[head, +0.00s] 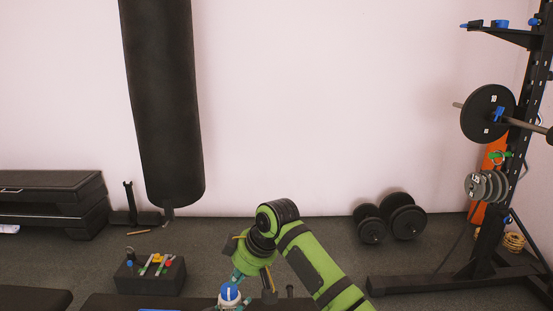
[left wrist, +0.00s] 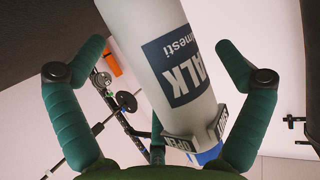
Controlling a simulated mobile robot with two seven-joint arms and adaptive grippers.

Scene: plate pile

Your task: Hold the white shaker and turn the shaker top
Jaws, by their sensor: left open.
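The white shaker (head: 229,302) stands at the bottom edge of the head view, with its blue shaker top (head: 229,291) showing. In the left wrist view the white shaker (left wrist: 150,45) has a dark label with white letters, and the blue top (left wrist: 210,153) shows at its lower end. My left gripper (left wrist: 160,74) is open, with its green fingers on either side of the shaker and gaps between.
A black block with colored items (head: 151,276) is at the lower left. A punching bag (head: 164,100) hangs behind. Dumbbells (head: 390,218) and a weight rack (head: 490,210) stand at the right. Open floor lies between them.

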